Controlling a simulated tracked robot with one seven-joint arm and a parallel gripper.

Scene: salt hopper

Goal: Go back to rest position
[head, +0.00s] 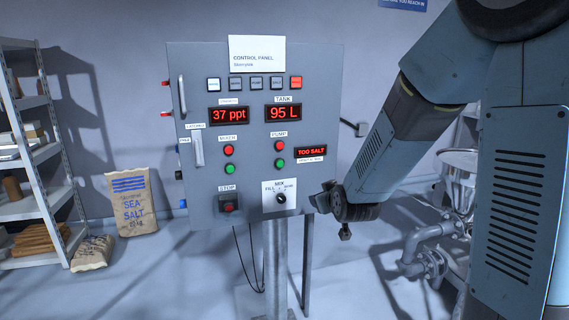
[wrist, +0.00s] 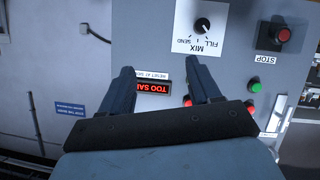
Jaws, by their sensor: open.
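My gripper (wrist: 162,88) is open and empty in the wrist view, its two dark fingers apart in front of the control panel. The wrist view shows the panel upside down. The control panel (head: 240,170) stands on a post in the head view, with displays reading 37 ppt and 95 L. A red TOO SALT display (head: 311,151) is lit, and part of it shows between the fingers in the wrist view (wrist: 153,89). The mode knob (head: 281,198) is at the panel's bottom.
Left are a metal shelf (head: 38,205) and a sea salt sack (head: 133,203), with a smaller sack (head: 92,253) on the floor. Steel piping and a pump (head: 428,262) stand at the right, partly behind my arm. The floor in front of the panel looks clear.

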